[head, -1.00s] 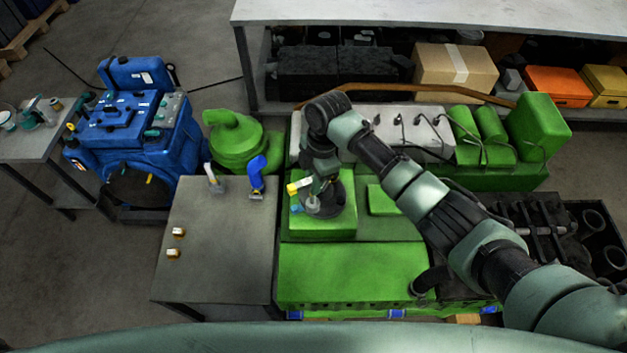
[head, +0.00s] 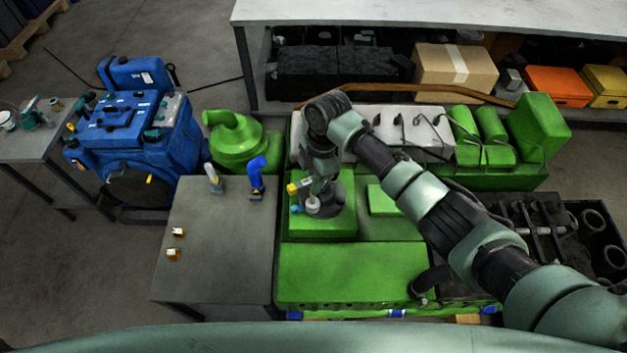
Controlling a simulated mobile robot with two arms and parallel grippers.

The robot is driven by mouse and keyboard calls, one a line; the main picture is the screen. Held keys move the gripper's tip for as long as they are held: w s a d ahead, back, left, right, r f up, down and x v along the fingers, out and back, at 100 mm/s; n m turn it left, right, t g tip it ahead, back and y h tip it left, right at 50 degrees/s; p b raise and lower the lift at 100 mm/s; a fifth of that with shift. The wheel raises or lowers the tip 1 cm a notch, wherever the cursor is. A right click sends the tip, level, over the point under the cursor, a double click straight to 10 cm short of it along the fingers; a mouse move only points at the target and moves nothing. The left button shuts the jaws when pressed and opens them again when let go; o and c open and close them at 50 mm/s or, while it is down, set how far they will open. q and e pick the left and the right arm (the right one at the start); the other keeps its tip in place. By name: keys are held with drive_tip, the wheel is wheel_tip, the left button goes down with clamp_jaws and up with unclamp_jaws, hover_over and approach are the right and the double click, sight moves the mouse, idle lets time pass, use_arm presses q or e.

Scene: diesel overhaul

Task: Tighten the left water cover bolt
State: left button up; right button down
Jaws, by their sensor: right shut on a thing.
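My right gripper (head: 308,187) points down over the raised green block of the engine (head: 335,230), at a dark round part (head: 343,190) that looks like the water cover. It is shut on a small piece, mostly hidden by the gripper and wrist. A yellow-ended piece (head: 292,189) shows at the left of the fingers, with a small blue piece (head: 295,208) just below it. A whitish round piece (head: 313,205) shows beside the fingers. I cannot tell which of these is the left bolt. My left gripper is out of view.
A grey table (head: 220,275) at left holds two small brass-coloured pieces (head: 178,232), a blue-handled tool (head: 256,178) and a pale-handled tool (head: 213,178). A green pump-like casing (head: 238,140) stands behind it. Much of the tabletop is bare.

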drive_tip(key=shift+r, duration=1.8)
drive_tip(key=shift+r, duration=3)
